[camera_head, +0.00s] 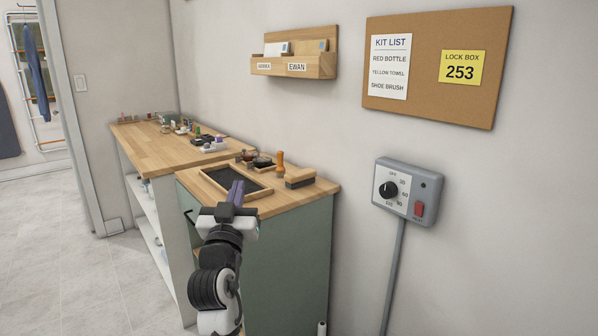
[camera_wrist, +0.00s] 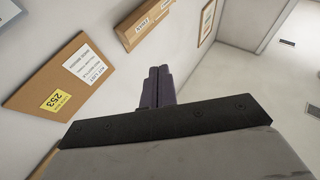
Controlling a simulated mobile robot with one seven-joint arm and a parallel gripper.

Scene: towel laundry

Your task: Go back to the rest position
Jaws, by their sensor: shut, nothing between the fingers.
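My gripper (camera_head: 236,190) is raised in front of the green cabinet's wooden top in the head view. Its purple fingers point up and away from me and are closed together. In the wrist view the fingers (camera_wrist: 158,86) stand side by side with nothing held between them. The wrist camera looks toward the wall and part of the room. My arm rises from the bottom of the head view and hides part of the cabinet front.
The green cabinet (camera_head: 290,255) bears a framed dark tray (camera_head: 257,187) and a brush (camera_head: 300,178). A longer wooden counter (camera_head: 150,143) with small items adjoins it. A grey timer box (camera_head: 407,192) and a corkboard (camera_head: 436,100) are on the wall. Open floor (camera_head: 90,270) lies left.

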